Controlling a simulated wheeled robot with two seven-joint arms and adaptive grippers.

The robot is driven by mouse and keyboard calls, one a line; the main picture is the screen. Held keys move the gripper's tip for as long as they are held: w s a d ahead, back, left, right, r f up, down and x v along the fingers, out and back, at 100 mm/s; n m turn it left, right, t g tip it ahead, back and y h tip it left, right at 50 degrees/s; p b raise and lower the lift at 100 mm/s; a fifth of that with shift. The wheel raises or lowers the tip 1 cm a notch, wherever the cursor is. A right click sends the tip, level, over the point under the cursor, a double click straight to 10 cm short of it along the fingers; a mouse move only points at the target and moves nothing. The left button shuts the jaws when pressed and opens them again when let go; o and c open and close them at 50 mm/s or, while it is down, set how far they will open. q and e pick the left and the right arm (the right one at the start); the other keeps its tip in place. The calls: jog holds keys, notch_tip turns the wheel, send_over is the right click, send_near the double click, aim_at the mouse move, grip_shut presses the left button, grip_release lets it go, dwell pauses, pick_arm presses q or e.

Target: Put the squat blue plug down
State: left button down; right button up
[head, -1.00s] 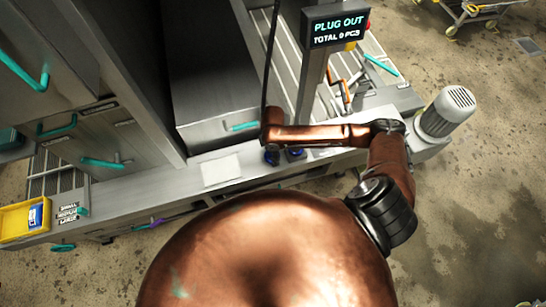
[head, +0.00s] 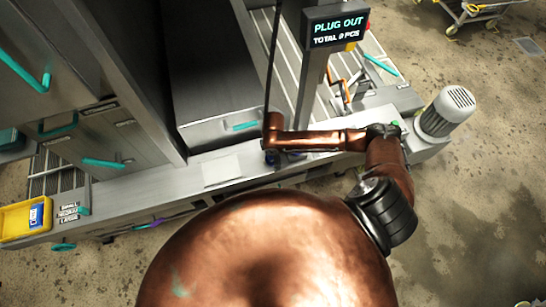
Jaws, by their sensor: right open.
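My right arm comes in from the right and reaches left over the grey ledge (head: 330,168). My right gripper (head: 271,157) is small and dark at the arm's end, low over the ledge, and open. A small dark blue shape, likely the squat blue plug (head: 297,155), shows at the ledge just right of the gripper, partly covered by my forearm. Whether it touches the gripper is too small to tell. My left gripper is not in view.
A white plate (head: 221,171) lies on the ledge left of the gripper. A post with a "PLUG OUT" display (head: 337,28) stands behind my arm. A yellow bin (head: 22,220) is at the far left, and a grey motor (head: 446,111) at the right.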

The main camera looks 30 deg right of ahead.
notch_tip(320, 180, up, 12)
jog(key=shift+r, duration=0.15)
dwell(0.5)
dwell(0.4)
